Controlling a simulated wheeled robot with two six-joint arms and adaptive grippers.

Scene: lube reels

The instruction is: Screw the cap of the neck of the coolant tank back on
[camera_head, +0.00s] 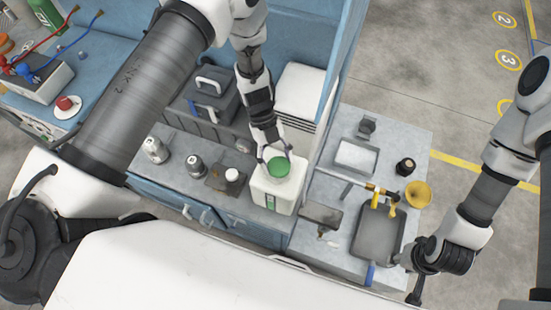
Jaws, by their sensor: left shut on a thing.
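The coolant tank (262,197) is a white canister with a green label on its front, standing upright on the workbench. A green cap (279,166) is at the top of the tank, over its neck. My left gripper (275,157) comes down from above and is shut on the green cap. The cap covers the neck, so I cannot tell how its threads sit. My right gripper (408,277) is low at the right, near the front edge of the grey table and away from the tank. I cannot tell how its fingers stand.
Left of the tank are a dark box with a white cap (232,175) and small cans (195,165). A dark toolbox (205,103) stands behind. On the right table are a grey tray (376,232), a yellow funnel (418,193) and a black jar (405,166).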

